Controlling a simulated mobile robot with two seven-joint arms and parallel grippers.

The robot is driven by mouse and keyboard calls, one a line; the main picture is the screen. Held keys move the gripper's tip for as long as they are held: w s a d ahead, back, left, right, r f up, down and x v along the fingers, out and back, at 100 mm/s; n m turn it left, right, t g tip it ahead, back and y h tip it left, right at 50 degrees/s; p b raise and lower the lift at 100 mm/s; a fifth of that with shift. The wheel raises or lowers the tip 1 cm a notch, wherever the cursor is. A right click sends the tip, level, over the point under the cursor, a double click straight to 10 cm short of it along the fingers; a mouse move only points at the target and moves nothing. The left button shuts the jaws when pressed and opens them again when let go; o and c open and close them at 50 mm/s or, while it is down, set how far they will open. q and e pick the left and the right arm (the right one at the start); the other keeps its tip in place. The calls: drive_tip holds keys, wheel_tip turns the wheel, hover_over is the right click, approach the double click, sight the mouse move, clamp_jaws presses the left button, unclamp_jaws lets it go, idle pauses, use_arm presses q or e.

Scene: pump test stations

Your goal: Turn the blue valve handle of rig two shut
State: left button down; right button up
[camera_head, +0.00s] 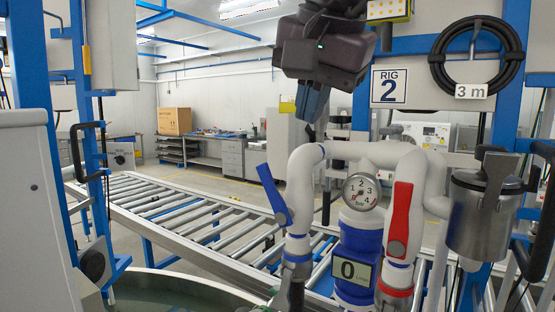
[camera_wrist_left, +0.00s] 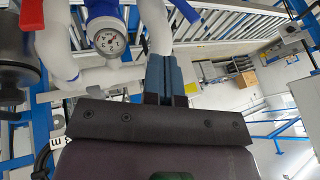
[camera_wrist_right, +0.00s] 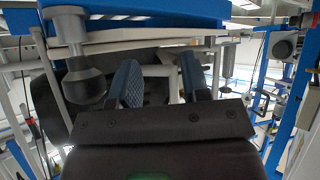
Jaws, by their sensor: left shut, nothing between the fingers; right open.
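The blue valve handle (camera_head: 274,194) sits on the left white pipe (camera_head: 302,186) under the RIG 2 sign (camera_head: 389,86). It slants, with its upper end out to the left of the pipe. In the left wrist view the handle (camera_wrist_left: 185,10) shows at the top, beyond the fingertips. My left gripper (camera_head: 310,112) points down above the pipe bend, shut and empty, apart from the handle. Its blue fingers are together in the left wrist view (camera_wrist_left: 165,60). My right gripper (camera_wrist_right: 160,75) is open and empty in the right wrist view; I cannot make it out in the head view.
A red handle (camera_head: 402,215) is on the right pipe, with a gauge (camera_head: 361,191) and blue pump (camera_head: 358,245) between the pipes. A metal canister (camera_head: 478,218) stands at right. A roller conveyor (camera_head: 190,218) runs behind. A dark knob (camera_wrist_right: 84,82) is close to my right gripper.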

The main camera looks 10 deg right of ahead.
sight(273, 176)
use_arm(q)
drive_tip(key=x, duration=0.7)
drive_tip(key=shift+w+f, duration=0.2)
drive_tip(key=shift+f, duration=0.1)
drive_tip(key=w+a, duration=0.1)
drive_tip(key=w+a+f, duration=0.1)
drive_tip(key=shift+w+a+f, duration=0.25)
drive_tip(key=shift+f, duration=0.05)
use_arm(e)
drive_tip(key=shift+w+r, duration=0.15)
drive_tip(key=shift+r, duration=0.15)
drive_tip(key=shift+r, duration=0.1)
use_arm(q)
drive_tip(key=shift+w+a+p, duration=0.2)
drive_tip(key=shift+a+p, duration=0.05)
drive_tip(key=shift+p, duration=0.25)
drive_tip(key=shift+w+g+h, duration=0.1)
drive_tip(key=shift+g+h, duration=0.3)
use_arm(e)
drive_tip(key=shift+w+a+r, duration=0.3)
drive_tip(key=shift+w+r, duration=0.2)
drive_tip(key=shift+w+a+r, duration=0.25)
drive_tip(key=shift+w+r, duration=0.25)
